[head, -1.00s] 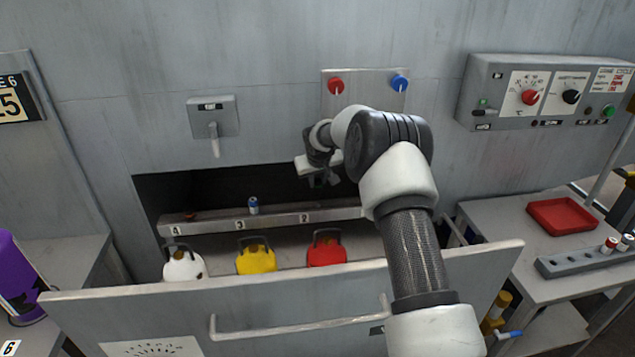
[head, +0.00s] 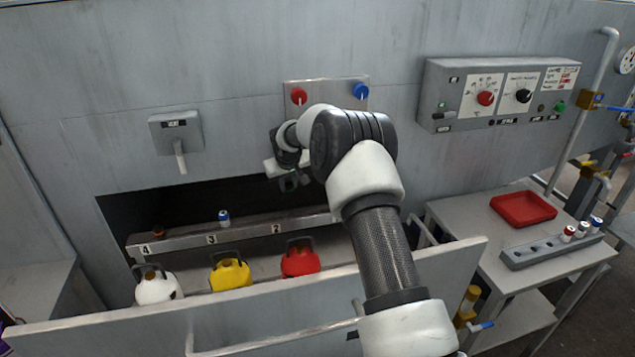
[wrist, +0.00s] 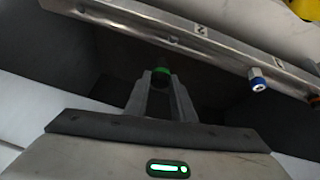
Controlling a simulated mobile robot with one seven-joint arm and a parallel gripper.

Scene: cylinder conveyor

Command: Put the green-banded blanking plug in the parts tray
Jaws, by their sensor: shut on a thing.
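In the wrist view my gripper (wrist: 160,80) is shut on a small plug with a green end, the green-banded blanking plug (wrist: 161,71). Most of the plug is hidden between the fingers. In the head view my gripper (head: 290,181) is in front of the wall above the drawer's dark opening, and the plug is too small to make out there. A red tray (head: 523,208), likely the parts tray, lies empty on the side table at the right, well apart from my gripper.
A blue-and-white plug (head: 224,218) stands on the numbered ledge (head: 255,231). White (head: 157,288), yellow (head: 230,274) and red (head: 300,262) jugs stand in the open drawer (head: 250,302). A grey rack (head: 545,250) holding several plugs sits near the red tray. A control box (head: 500,92) juts from the wall.

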